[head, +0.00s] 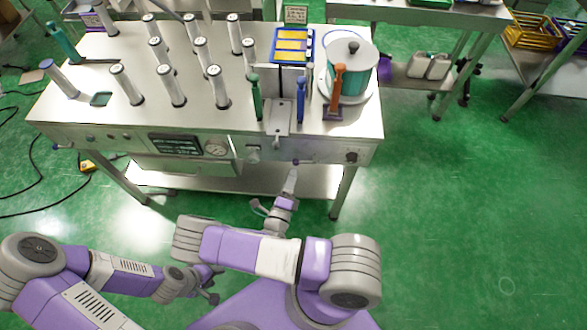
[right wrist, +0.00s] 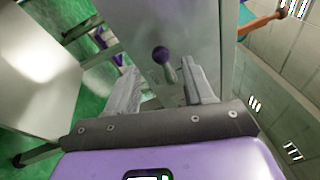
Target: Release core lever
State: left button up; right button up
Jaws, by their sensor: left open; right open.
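A short lever with a round dark purple knob (right wrist: 161,55) sticks out from the front panel of the steel machine table in the right wrist view. Its small knob (head: 296,162) also shows in the head view below the tabletop's front edge. My right gripper (right wrist: 160,72) is open, with its two grey fingers pointing at the panel. In the picture the knob lies between the fingertips; I cannot tell whether they touch it. In the head view my right gripper (head: 292,172) is just below the knob. My left gripper (head: 209,289) is open and low, well away from the table.
Several grey upright posts (head: 171,85) stand on the tabletop. Green (head: 256,97), blue (head: 300,100) and orange (head: 337,88) upright handles stand near the front right, beside a lidded pot (head: 348,70). The front panel has a gauge (head: 215,147). The green floor at right is clear.

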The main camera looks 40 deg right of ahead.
jog(key=v, duration=0.3)
jog(key=shift+s+a, duration=0.2)
jog(key=shift+a, duration=0.1)
